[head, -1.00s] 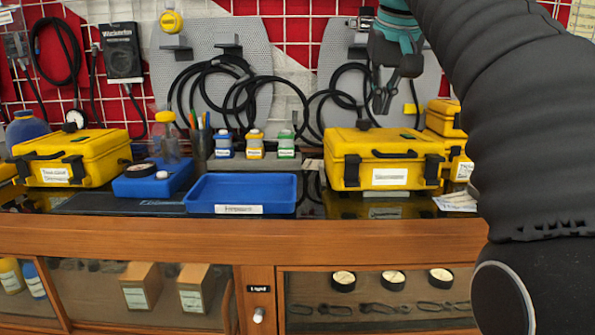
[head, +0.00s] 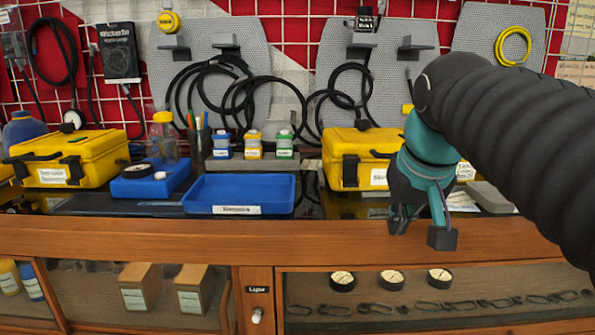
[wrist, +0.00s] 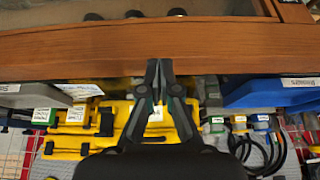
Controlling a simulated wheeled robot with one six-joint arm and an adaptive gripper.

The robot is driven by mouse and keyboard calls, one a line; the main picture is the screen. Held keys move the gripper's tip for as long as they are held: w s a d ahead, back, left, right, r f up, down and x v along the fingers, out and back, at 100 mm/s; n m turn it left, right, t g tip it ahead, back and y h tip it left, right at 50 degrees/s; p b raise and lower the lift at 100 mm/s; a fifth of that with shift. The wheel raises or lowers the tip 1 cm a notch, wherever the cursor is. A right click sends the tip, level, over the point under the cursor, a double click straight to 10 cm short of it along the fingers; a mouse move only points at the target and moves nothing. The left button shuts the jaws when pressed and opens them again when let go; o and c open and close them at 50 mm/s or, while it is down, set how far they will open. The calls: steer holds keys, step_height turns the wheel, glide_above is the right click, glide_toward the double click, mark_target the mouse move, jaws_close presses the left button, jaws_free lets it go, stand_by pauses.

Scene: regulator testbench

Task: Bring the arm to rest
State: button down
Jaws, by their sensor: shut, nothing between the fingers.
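My gripper (head: 420,228) hangs fingers down in front of the bench's wooden front edge, at the right of the head view. It has teal and dark grey parts, and my black-sleeved arm comes in from the right. In the wrist view my gripper (wrist: 159,66) has its two fingertips together with nothing held. In the head view it covers part of the yellow case (head: 344,158) on the right. In the wrist view the wooden edge (wrist: 230,42) lies just beyond the fingertips.
An empty blue tray (head: 240,190) sits mid-bench, with another yellow case (head: 95,158) at left. Several small bottles (head: 253,145) stand behind the tray. Cables and grey panels (head: 295,45) hang on the wall grid. Air in front of the bench's left half is clear.

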steer(key=s+f, duration=0.6)
steer(key=f, duration=0.4)
steer(key=s+f, duration=0.6)
steer(key=f, duration=0.3)
steer(key=shift+d+f, duration=0.2)
steer(key=shift+f, duration=0.15)
